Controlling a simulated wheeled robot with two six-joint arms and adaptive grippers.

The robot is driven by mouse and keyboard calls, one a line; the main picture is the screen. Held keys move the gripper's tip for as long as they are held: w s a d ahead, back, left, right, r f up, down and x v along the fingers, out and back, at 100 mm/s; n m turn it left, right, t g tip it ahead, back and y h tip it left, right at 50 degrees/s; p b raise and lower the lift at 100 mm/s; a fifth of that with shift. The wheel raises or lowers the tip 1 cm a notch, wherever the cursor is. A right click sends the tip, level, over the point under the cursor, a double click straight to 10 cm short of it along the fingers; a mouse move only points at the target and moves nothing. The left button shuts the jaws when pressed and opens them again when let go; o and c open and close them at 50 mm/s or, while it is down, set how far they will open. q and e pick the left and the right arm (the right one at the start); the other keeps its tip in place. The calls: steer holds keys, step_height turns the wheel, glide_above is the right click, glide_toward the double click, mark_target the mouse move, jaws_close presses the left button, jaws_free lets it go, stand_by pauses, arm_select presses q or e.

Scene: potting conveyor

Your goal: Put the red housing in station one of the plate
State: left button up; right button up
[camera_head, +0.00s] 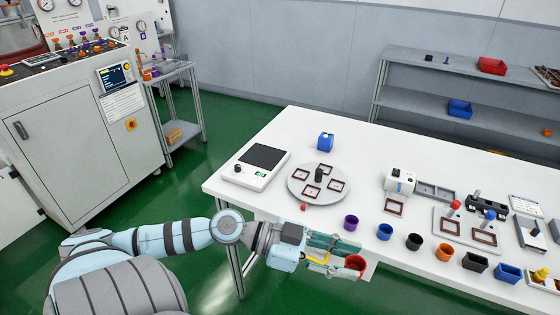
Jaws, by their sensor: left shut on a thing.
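The red housing (356,263) is a round, open cup. My left gripper (344,258) is shut on it, off the near edge of the white table, with the cup at the fingertips. A round grey plate (299,192) lies on the table, up and to the left of the gripper. It has several dark-red square frames and a dark knob in the middle. I cannot read which frame is station one. A rectangular grey plate (461,236) with two such frames, a red knob and a blue knob lies farther right. My right gripper is out of view.
A purple cup (351,222), a blue cup (384,231), a black cup (414,242) and an orange cup (445,252) stand along the near table edge. The table's back middle is clear.

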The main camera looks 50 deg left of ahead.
arm_select(q)
steer(key=w+a+f+n+t+y+b, duration=0.2)
steer(key=w+a+t+b, duration=0.15)
steer(key=w, duration=0.45)
step_height(320, 180, up, 10)
steer(key=n+t+y+b, duration=0.2)
steer(key=n+y+b, duration=0.1)
steer(key=n+y, duration=1.15)
glide_above(309, 195)
steer(key=m+y, duration=0.2)
steer(key=shift+n+y, duration=0.25)
steer(key=shift+n, duration=0.1)
step_height(309, 195, down, 19)
steer(key=b, duration=0.5)
steer(key=shift+s+f+b, duration=0.1)
steer(key=shift+b, duration=0.25)
steer(key=o, duration=0.8)
steer(key=shift+d, duration=0.1)
